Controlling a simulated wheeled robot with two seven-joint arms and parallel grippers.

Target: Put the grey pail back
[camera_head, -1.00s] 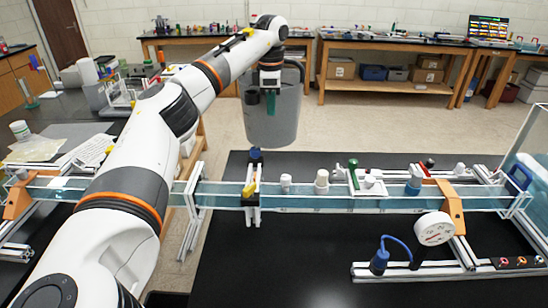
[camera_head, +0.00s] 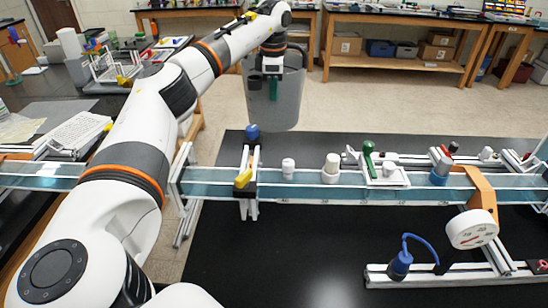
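The grey pail (camera_head: 288,108) is upright in the upper middle of the head view, beyond the far edge of the black table. Its base appears clear of the floor. My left gripper (camera_head: 272,88) comes down at the pail's near side, with a green-tipped finger visible against the wall. It appears shut on the pail's rim; the other finger is hidden. My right gripper is not in view.
A long clear channel (camera_head: 310,188) on an extrusion frame crosses the black table (camera_head: 270,255), with a blue knob (camera_head: 252,132) near the pail. A round gauge (camera_head: 472,229) stands at the right. Open floor lies behind, before a wooden bench (camera_head: 400,75).

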